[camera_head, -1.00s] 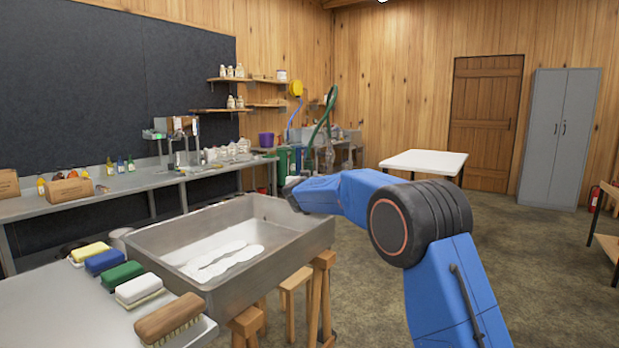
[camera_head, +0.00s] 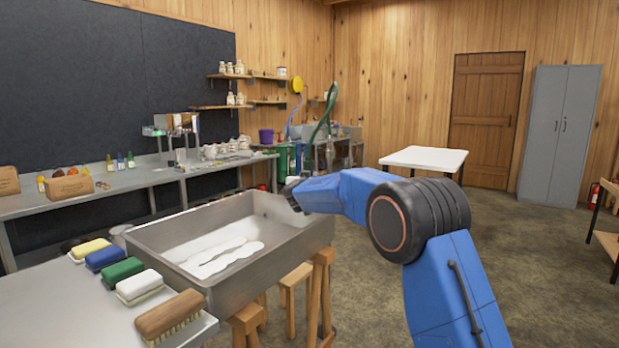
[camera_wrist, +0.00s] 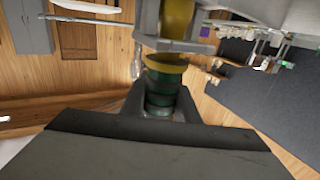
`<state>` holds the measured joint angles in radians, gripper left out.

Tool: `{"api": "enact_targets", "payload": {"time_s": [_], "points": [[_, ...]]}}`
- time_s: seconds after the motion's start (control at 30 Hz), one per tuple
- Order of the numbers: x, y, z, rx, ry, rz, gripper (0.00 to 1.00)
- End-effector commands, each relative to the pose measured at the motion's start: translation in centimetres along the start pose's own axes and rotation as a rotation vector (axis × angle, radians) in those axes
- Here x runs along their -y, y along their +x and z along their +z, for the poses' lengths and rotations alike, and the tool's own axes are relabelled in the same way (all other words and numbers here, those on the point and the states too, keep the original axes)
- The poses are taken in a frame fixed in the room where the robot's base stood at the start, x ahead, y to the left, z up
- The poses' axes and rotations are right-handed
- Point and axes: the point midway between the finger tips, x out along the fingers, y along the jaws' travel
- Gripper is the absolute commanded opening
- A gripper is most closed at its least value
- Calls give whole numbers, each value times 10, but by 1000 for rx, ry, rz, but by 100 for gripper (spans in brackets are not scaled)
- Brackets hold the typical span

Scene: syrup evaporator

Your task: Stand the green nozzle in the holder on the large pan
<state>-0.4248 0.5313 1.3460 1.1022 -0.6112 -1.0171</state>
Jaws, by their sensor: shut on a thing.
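In the wrist view my gripper (camera_wrist: 160,110) is shut on the green nozzle (camera_wrist: 160,90), a dark green ribbed body with a yellow collar. A grey metal bracket (camera_wrist: 205,47), perhaps the holder, crosses just beyond the collar, with an olive-yellow tube past it. I cannot tell whether the nozzle is seated in the bracket or only lined up with it. In the head view the large grey pan (camera_head: 285,250) stands on wooden legs, and my gripper (camera_head: 291,192) is small at its far right corner. The nozzle and holder cannot be made out there.
Several scrub brushes (camera_head: 123,273) lie on the near table beside the pan. A long bench (camera_head: 130,182) with bottles and boxes runs along the left wall. A white table (camera_head: 425,157) stands at the back. Open floor lies to the right.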

Motion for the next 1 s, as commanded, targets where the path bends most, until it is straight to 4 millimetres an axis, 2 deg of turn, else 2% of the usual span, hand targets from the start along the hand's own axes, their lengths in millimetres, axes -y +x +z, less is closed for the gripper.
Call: {"api": "enact_targets", "payload": {"time_s": [0.07, 0.1, 0.17, 0.2, 0.47, 0.63, 0.77, 1.0], "points": [[0, 0, -1, -1, 0, 0, 2], [0, 0, -1, -1, 0, 0, 32], [0, 0, -1, -1, 0, 0, 47], [0, 0, -1, -1, 0, 0, 49], [0, 0, 0, 1, 0, 0, 49], [0, -10, -1, 0, 1, -1, 49], [0, -30, -1, 0, 1, 0, 49], [1, -77, -1, 0, 0, -2, 49]]}}
